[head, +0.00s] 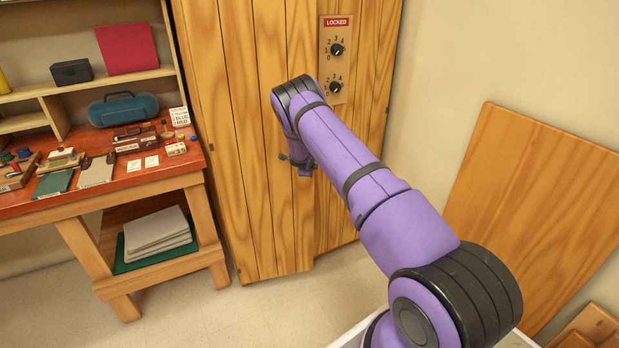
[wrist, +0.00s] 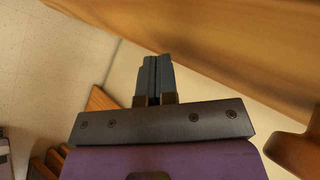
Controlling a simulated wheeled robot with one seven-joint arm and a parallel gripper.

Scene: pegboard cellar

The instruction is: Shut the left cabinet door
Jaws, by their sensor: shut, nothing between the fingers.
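The tall wooden cabinet (head: 222,120) stands in the middle of the head view, its front made of upright planks. The left door (head: 250,215) looks close to flush, but its lower edge steps out below the right part, so I cannot tell whether it is fully closed. My gripper (head: 297,170) is in front of the cabinet, partly hidden behind my forearm. In the wrist view my gripper (wrist: 154,65) has its fingers together and empty. A wooden surface (wrist: 220,45) crosses the upper right there, near the fingertips; contact is not clear.
A panel (head: 337,60) marked LOCKED, with two dials, is on the cabinet's upper right. A red-topped workbench (head: 110,185) with several small items stands at the left. A wooden board (head: 545,200) leans on the right wall. Floor (head: 290,305) is clear before the cabinet.

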